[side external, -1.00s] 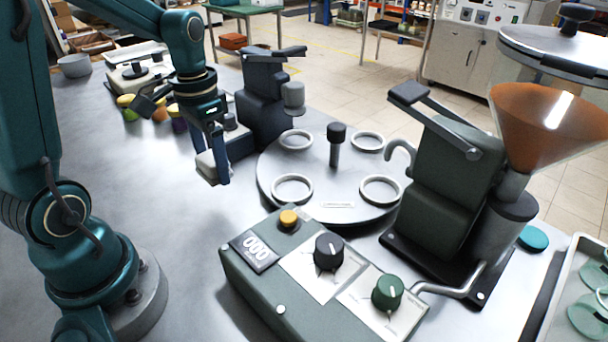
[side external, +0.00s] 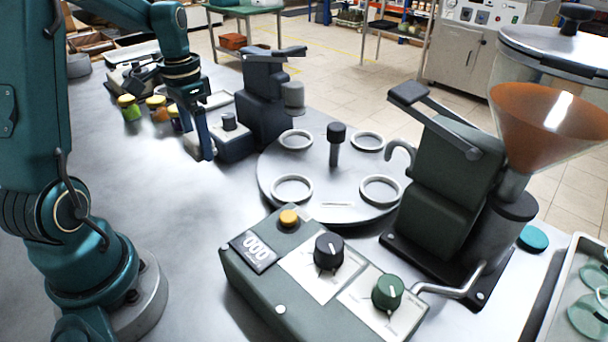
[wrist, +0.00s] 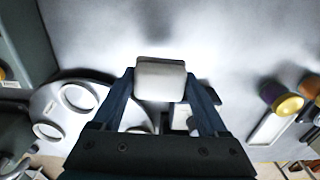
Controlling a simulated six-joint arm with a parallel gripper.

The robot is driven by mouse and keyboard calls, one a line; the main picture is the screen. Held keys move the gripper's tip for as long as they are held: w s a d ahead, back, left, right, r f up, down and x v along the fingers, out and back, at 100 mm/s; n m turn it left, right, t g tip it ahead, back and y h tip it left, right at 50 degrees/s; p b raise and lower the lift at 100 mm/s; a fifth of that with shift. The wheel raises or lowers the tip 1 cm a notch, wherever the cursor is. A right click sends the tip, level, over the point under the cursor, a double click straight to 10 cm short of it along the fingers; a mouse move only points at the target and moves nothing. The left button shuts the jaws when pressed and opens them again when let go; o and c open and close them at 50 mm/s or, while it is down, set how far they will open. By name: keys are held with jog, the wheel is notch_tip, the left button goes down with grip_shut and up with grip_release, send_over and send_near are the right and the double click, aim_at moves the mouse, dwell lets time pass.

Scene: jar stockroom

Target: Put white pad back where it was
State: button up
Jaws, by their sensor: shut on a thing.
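The white pad (wrist: 160,80) is a small rounded block, held between the two fingertips of my gripper (wrist: 160,76) in the wrist view. In the side external view my gripper (side external: 203,155) points down, left of the grey block with a black knob (side external: 232,142). A pale rectangular outline (wrist: 270,132) lies on the table in the wrist view, to the right of the gripper, and shows behind the gripper in the side view (side external: 218,98). I cannot tell whether it is the pad's former place.
Several small jars (side external: 130,108) with coloured lids stand left of my gripper. The round turntable (side external: 325,206) with rings is to the right, before a dark press (side external: 264,105). A control box (side external: 300,290) sits in front.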

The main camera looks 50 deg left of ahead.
aim_at(194, 136)
jog(key=f, duration=0.3)
jog(key=shift+s+a+f, duration=0.2)
jog(key=shift+a+f, duration=0.1)
jog(key=shift+f, duration=2.3)
jog(key=shift+f, duration=0.15)
jog(key=o, duration=1.2)
notch_tip(194, 136, up, 12)
jog(key=s+d+r+t, duration=0.1)
jog(key=s+d+t, duration=0.1)
jog(key=d, duration=0.4)
jog(key=s+d+r+t, duration=0.1)
jog(key=s+d, duration=0.2)
jog(key=d, duration=0.3)
jog(key=s+d+r+t, duration=0.1)
jog(key=s+d+t, duration=0.1)
jog(key=d, duration=0.4)
jog(key=shift+s+d+r+t, duration=0.25)
jog(key=shift+s+d+t, duration=0.05)
jog(key=shift+s+d, duration=0.1)
